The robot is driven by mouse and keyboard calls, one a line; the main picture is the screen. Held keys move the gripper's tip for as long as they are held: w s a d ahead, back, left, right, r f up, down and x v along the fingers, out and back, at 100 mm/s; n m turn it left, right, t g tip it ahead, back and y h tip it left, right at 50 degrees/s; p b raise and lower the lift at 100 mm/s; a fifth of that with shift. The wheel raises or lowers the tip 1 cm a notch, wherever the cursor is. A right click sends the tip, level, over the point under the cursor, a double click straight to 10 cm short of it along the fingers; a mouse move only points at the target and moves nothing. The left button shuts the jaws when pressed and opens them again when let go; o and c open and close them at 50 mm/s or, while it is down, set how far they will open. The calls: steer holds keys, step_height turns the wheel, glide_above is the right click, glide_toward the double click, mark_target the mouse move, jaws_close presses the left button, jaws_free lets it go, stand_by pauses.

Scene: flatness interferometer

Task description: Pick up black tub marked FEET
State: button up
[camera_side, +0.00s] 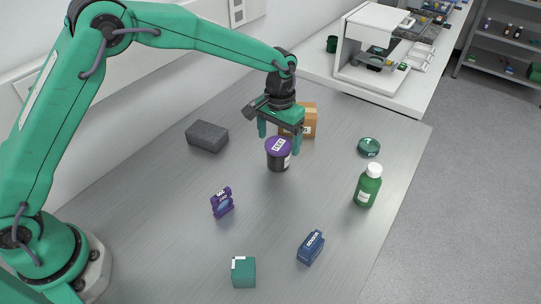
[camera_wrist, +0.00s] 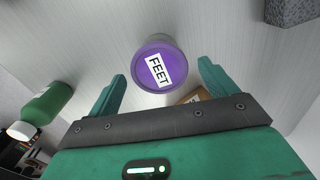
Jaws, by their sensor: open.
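The black tub marked FEET (camera_side: 278,160) stands upright on the grey table in the side view, with a purple lid and a white label. In the wrist view its round purple lid (camera_wrist: 159,68) shows the word FEET. My gripper (camera_side: 279,138) is open and empty of any hold, its fingers reaching down around the level of the lid. In the wrist view the two green fingertips (camera_wrist: 162,77) are spread, one on each side of the lid's lower part, with gaps to both.
A cardboard box (camera_side: 309,120) stands close behind my gripper. A dark grey block (camera_side: 207,136) lies to the left. A green bottle (camera_side: 367,187), a green round tin (camera_side: 369,147), a purple item (camera_side: 222,202), a blue box (camera_side: 310,247) and a teal box (camera_side: 243,271) stand apart on the table.

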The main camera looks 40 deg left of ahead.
mark_target(279, 144)
steer(key=shift+f, duration=0.1)
steer(key=shift+w+f, duration=0.1)
steer(key=shift+f, duration=2.45)
steer(key=c, duration=1)
steer(key=shift+r, duration=0.15)
